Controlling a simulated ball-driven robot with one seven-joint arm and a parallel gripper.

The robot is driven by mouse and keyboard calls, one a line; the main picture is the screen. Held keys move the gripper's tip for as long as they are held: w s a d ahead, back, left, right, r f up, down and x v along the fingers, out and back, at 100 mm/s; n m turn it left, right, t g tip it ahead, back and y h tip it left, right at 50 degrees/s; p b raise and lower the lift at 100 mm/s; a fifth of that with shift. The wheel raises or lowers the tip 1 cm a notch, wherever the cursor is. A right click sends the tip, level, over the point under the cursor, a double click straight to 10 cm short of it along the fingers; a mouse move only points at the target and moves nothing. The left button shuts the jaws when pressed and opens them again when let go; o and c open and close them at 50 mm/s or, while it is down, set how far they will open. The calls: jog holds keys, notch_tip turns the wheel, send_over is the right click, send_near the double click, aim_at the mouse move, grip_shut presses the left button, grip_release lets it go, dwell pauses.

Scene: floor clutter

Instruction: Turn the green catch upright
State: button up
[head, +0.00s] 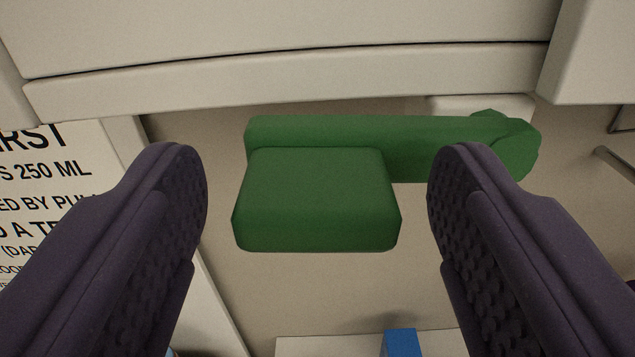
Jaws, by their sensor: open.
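The green catch (316,198) is in the middle of the head view. Its bar lies sideways, about level, with a rounded end at the right over a pale plate. A block-shaped grip at its left end stands out toward me. My gripper (318,195) is open, with one dark ridged finger left of the grip block and the other right of it. Gaps show between the block and both fingers, so it is not held. The right finger covers part of the bar near its rounded end.
Pale panels with a seam run across the top (300,85). A sign with black print (45,190) is at the left. A blue object (401,343) shows at the bottom edge, in front of a pale ledge. A thin rod (615,165) is at the right.

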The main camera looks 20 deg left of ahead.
grip_shut()
jog(key=r+m+b, duration=0.1)
jog(key=m+b, duration=0.1)
jog(key=r+m+b, duration=0.1)
jog(key=m+b, duration=0.1)
jog(key=shift+w+d+m, duration=0.1)
jog(key=shift+d+m, duration=0.2)
jog(key=shift+d, duration=0.1)
jog(key=w+d+r+m+b, duration=0.1)
jog(key=d+r+m+b, duration=0.2)
jog(key=d+m+b, duration=0.3)
jog(key=shift+w+r+m+b, duration=0.2)
jog(key=shift+r+m+b, duration=0.1)
jog(key=shift+m+b, duration=2.6)
jog(key=shift+m+p, duration=0.5)
